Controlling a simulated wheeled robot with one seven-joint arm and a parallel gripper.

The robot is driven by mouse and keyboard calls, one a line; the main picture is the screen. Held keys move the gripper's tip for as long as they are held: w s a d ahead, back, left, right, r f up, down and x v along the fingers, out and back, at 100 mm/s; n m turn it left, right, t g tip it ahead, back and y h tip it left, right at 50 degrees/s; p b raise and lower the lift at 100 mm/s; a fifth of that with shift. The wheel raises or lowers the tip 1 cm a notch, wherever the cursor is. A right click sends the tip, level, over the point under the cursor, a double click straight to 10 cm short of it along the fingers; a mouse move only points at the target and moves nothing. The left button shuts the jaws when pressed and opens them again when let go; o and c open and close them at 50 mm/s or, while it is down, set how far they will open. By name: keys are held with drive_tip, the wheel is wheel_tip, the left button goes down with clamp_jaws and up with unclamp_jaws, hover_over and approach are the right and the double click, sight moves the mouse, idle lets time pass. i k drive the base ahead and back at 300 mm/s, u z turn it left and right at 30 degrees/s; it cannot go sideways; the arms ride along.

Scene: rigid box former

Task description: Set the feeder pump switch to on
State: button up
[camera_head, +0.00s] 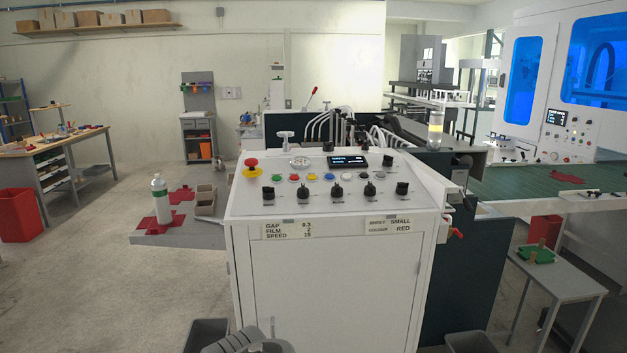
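The white control cabinet (330,270) stands in front of me with a sloped panel (255,207) on top. The panel carries several black rotary switches, among them one at the left (268,193), one in the middle (336,190) and one at the right (402,188). The lettering beside them is too small to read, so I cannot tell which is the feeder pump switch or how it is set. My gripper is not in view; a grey rounded part of my arm shows at the bottom edge.
The panel also has a red emergency button (252,167), a dial (299,162), a small display (347,161) and a row of coloured buttons. A grey side shelf (180,236) with a bottle (160,200) is at left. Red-handled valve (455,233) sticks out at right.

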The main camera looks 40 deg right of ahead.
sight(303, 192)
drive_tip(key=z, duration=0.55)
drive_tip(key=i, duration=0.5)
drive_tip(key=z, duration=0.55)
